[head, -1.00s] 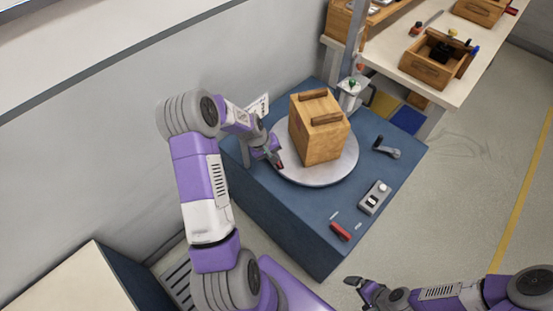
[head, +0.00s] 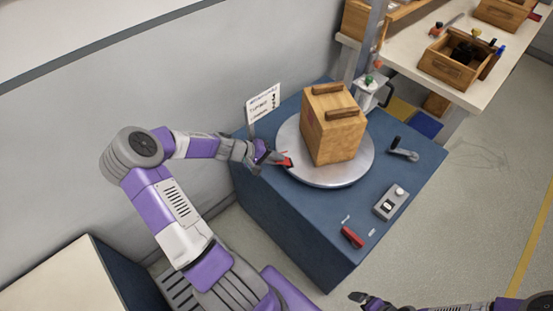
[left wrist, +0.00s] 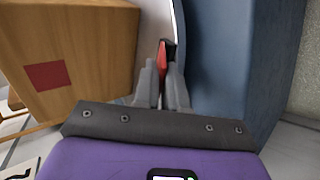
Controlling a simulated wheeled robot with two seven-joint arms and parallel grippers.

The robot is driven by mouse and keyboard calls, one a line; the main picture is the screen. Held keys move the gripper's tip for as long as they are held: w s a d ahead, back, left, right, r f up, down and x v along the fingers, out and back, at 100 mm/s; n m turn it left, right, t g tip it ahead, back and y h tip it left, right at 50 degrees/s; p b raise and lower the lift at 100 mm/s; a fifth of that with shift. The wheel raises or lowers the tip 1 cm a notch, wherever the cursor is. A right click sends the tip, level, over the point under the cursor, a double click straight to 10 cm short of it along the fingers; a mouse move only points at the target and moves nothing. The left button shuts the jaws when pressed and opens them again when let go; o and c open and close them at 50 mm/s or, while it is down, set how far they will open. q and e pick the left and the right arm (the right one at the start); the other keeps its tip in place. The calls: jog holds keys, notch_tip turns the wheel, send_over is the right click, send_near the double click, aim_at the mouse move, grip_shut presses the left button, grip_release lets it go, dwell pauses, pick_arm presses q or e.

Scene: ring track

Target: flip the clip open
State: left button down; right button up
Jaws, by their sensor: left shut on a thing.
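A red clip (head: 285,162) sits at the left rim of the round grey turntable (head: 322,178). My left gripper (head: 277,159) is at this rim, with its fingers shut on the clip. In the left wrist view the red clip, with a dark end (left wrist: 166,50), shows between the two grey fingertips (left wrist: 162,75); the fingers hide its lower part. My right gripper (head: 362,298) is at the bottom edge of the head view, away from the table; its jaws are too small to read.
A wooden box (head: 334,130) with bar handles stands on the turntable beside my left gripper. The blue table (head: 296,215) also holds a red-handled item (head: 352,236), a grey switch box (head: 390,202), a crank (head: 402,150) and a sign (head: 263,106).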

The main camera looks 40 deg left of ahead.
pick_arm(q)
jog(key=shift+s+d+f+h, duration=0.1)
jog(key=shift+h, duration=0.2)
jog(key=c, duration=1.3)
grip_release()
jog(key=p+v, duration=0.3)
jog(key=v, duration=0.4)
jog(key=shift+s, duration=0.3)
